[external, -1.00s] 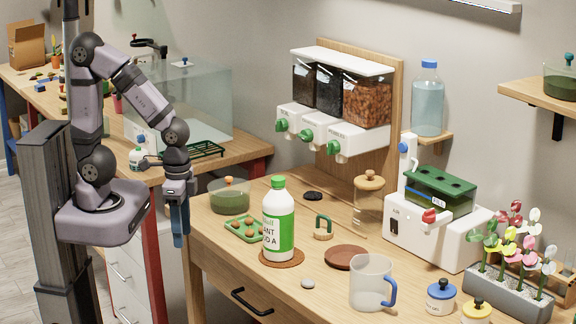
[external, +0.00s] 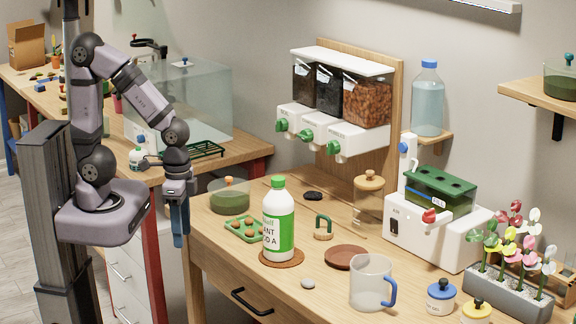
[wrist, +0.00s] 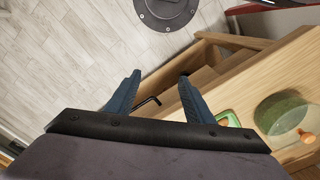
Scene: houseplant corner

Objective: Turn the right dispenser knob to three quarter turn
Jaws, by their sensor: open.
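A wall-mounted dispenser (external: 342,63) with three clear bins shows in the external view. Its right knob (external: 334,147) is green and sits on the white front under the bin of orange-brown pieces. The middle knob (external: 306,135) and left knob (external: 281,126) are also green. My gripper (external: 181,240) points down at the left, beside the table's left end, well away from the knobs. In the wrist view my gripper (wrist: 158,84) has its two blue fingers apart with nothing between them. The dispenser is out of the wrist view.
On the wooden table stand a white-and-green bottle (external: 278,222), a clear mug (external: 371,284), a cork-lidded jar (external: 368,204) and a white machine (external: 431,232). A glass tank (external: 190,105) is behind my arm. The air before the dispenser is clear.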

